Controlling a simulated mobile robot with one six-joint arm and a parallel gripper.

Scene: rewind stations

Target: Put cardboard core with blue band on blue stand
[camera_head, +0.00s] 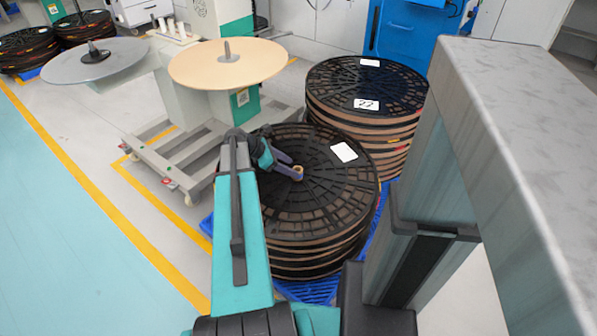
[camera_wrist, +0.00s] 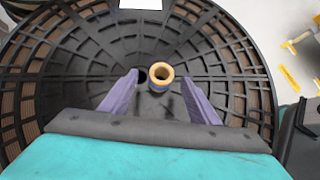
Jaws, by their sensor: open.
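A tan cardboard core (camera_wrist: 160,74) with a blue band low on its side stands upright on the top black reel, beside a dark hole near the reel's centre. In the head view my gripper (camera_head: 288,168) is low over the middle of the front reel stack. I cannot make out a blue stand for cores in either view.
The front reel stack (camera_head: 320,235) sits on a blue pallet (camera_head: 310,290). Another reel stack (camera_head: 368,85) is behind it. A machine with a tan disc (camera_head: 228,63) and a grey disc (camera_head: 95,62) stands at left. A blue cabinet (camera_head: 408,35) is at the back. Open floor lies left.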

